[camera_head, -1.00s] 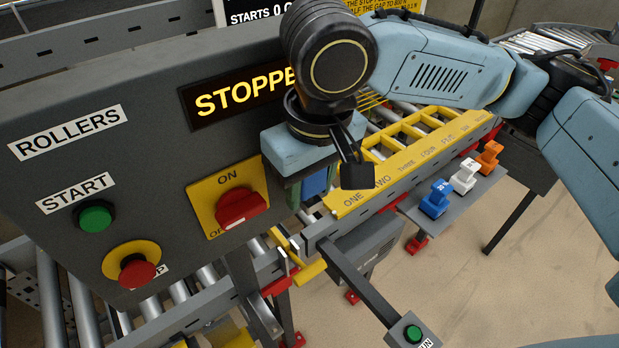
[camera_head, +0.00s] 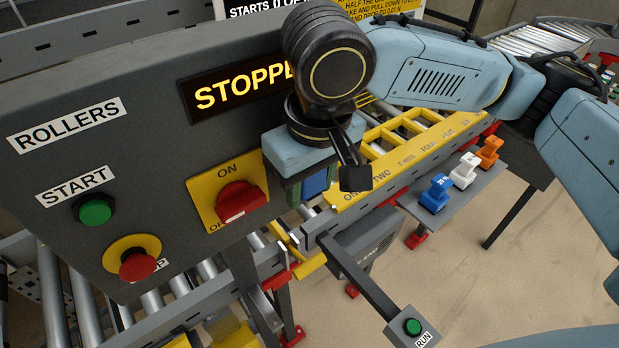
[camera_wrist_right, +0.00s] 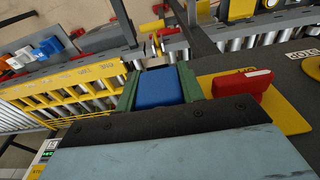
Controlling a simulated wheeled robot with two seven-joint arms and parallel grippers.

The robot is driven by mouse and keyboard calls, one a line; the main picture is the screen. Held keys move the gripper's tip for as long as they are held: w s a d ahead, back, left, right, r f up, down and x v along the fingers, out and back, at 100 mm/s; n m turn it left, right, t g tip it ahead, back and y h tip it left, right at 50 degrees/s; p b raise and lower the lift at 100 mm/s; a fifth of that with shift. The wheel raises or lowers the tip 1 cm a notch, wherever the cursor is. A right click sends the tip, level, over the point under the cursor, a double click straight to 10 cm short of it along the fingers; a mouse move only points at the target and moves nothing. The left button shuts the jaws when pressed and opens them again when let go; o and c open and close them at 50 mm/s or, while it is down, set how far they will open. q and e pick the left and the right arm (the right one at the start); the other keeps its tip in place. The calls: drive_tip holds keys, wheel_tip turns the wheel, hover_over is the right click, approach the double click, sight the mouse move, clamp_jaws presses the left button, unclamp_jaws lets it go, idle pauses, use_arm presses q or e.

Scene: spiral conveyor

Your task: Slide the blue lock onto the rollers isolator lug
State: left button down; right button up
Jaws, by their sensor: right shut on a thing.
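My right gripper (camera_head: 308,188) is beside the grey control panel, right of the rollers isolator. It is shut on the blue lock (camera_head: 316,183). In the right wrist view the blue lock (camera_wrist_right: 158,88) sits between the green fingers of my right gripper (camera_wrist_right: 158,86). The rollers isolator (camera_head: 242,202) is a red handle on a yellow ON/OFF plate; it also shows in the right wrist view (camera_wrist_right: 243,85), just right of the fingers. I cannot make out its lug or whether the lock touches it. My left gripper is out of view.
The panel has a green START button (camera_head: 95,210) and a red stop button (camera_head: 137,265); its display reads STOPPED (camera_head: 240,90). A yellow numbered rack (camera_head: 400,160) stands behind. Blue, white and orange pieces (camera_head: 437,193) stand on a shelf. A green RUN button (camera_head: 412,327) is at the front.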

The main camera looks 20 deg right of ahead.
drive_tip(key=shift+f, duration=0.2)
drive_tip(key=o, duration=0.9)
wheel_tip(320, 180, up, 13)
drive_tip(key=s, duration=0.1)
drive_tip(key=shift+s+d, duration=0.25)
drive_tip(key=shift+s, duration=0.05)
drive_tip(key=shift+r, duration=0.1)
